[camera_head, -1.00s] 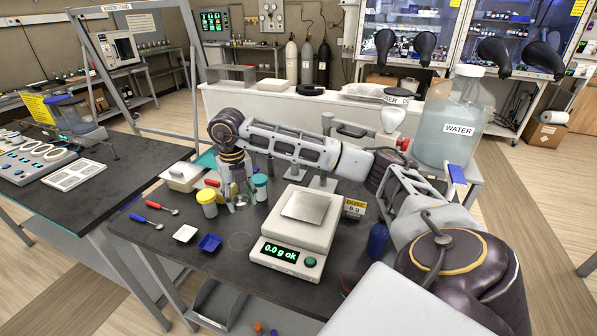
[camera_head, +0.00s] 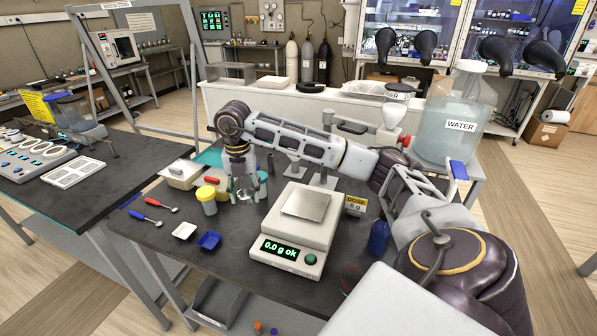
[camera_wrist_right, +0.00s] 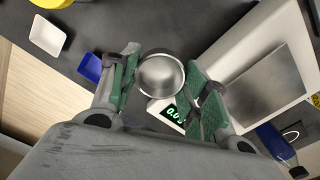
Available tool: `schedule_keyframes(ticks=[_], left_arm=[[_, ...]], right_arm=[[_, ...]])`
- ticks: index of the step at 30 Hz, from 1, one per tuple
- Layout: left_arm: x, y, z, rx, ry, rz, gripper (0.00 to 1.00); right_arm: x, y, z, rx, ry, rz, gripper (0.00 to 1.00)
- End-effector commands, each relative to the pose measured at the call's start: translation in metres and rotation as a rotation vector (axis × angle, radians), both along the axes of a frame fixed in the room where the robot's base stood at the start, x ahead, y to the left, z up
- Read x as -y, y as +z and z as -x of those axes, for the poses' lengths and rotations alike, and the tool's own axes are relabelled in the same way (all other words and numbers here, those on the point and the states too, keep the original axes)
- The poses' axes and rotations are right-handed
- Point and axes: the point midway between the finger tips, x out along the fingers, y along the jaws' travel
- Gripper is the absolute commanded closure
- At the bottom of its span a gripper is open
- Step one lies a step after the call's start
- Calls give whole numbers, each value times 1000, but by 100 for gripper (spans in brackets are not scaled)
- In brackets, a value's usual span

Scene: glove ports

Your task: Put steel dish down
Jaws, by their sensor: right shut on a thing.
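The steel dish (camera_wrist_right: 160,76) is a small round shiny bowl, seen from above in the right wrist view. My right gripper (camera_wrist_right: 163,88) has its green-padded fingers closed on the dish's two sides. In the head view the right gripper (camera_head: 243,190) points down over the black table, left of the balance; the dish cannot be made out clearly there. The white balance (camera_head: 297,232) has a square metal pan (camera_head: 306,204) and reads "0.0 g ok". Its pan also shows at the right of the wrist view (camera_wrist_right: 268,82). My left gripper is not in view.
A yellow-lidded jar (camera_head: 207,201) and a teal-lidded jar (camera_head: 262,186) stand close to the right gripper. White (camera_head: 184,231) and blue (camera_head: 209,241) trays lie in front, with two spoons to their left. A blue bottle (camera_head: 378,238) stands right of the balance.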

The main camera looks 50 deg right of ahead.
Motion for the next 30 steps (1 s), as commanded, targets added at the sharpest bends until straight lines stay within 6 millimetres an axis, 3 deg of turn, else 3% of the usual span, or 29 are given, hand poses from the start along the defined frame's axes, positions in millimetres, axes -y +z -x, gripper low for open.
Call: schedule_keyframes(ticks=[8,18,30], left_arm=[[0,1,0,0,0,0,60],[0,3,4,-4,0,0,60],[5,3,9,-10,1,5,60]], right_arm=[[0,-14,0,-3,1,0,76],[0,-56,0,-1,2,-1,76],[0,-63,0,0,1,0,76]])
